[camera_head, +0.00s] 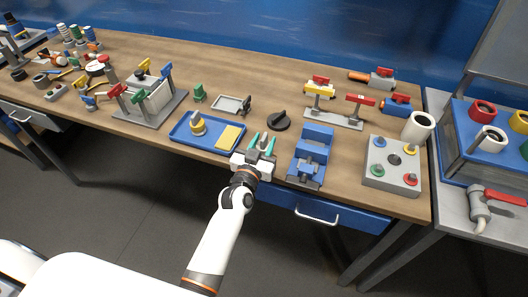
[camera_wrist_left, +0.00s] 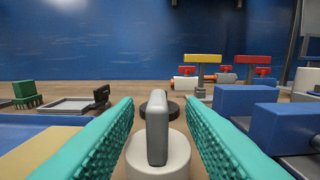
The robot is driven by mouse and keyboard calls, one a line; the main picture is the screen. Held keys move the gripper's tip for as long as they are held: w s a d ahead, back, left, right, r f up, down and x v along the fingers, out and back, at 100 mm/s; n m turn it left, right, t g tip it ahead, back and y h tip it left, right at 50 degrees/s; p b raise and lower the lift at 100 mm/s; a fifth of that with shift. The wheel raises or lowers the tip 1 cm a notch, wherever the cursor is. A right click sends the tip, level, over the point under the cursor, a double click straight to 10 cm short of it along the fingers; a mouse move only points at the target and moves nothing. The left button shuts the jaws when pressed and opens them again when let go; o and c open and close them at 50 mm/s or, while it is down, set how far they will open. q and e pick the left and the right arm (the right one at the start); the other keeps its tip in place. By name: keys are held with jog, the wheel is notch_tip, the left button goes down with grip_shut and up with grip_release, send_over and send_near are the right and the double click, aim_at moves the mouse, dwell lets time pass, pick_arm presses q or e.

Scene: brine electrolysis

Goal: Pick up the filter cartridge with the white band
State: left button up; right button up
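My left gripper (camera_head: 260,146) is open over the front edge of the workbench, with its teal fingers apart. In the left wrist view, a grey upright tab on a round white piece (camera_wrist_left: 157,160) stands between the open fingers, with a gap on both sides. I cannot tell if this piece is a cartridge. A white-rimmed cylinder (camera_head: 490,138) stands in the blue box at the right, among red, yellow and green ones. Several banded cylinders (camera_head: 75,33) stand at the far left back, too small to read their bands. My right gripper is not in view.
A blue tray (camera_head: 182,139) with a yellow pad lies left of the gripper. A blue vise-like fixture (camera_head: 311,158) stands close on its right. A black knob (camera_head: 278,121) lies just behind. A grey box with coloured knobs (camera_head: 376,181) and a white hollow cylinder (camera_head: 418,127) are further right.

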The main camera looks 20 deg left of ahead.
aim_at(266, 136)
pick_arm(q)
jog(key=w, duration=0.3)
jog(key=shift+w+f+b, duration=0.15)
jog(key=shift+f+b, duration=0.1)
jog(key=shift+b, duration=0.15)
jog(key=shift+r, duration=0.1)
jog(key=shift+c, duration=0.6)
grip_shut()
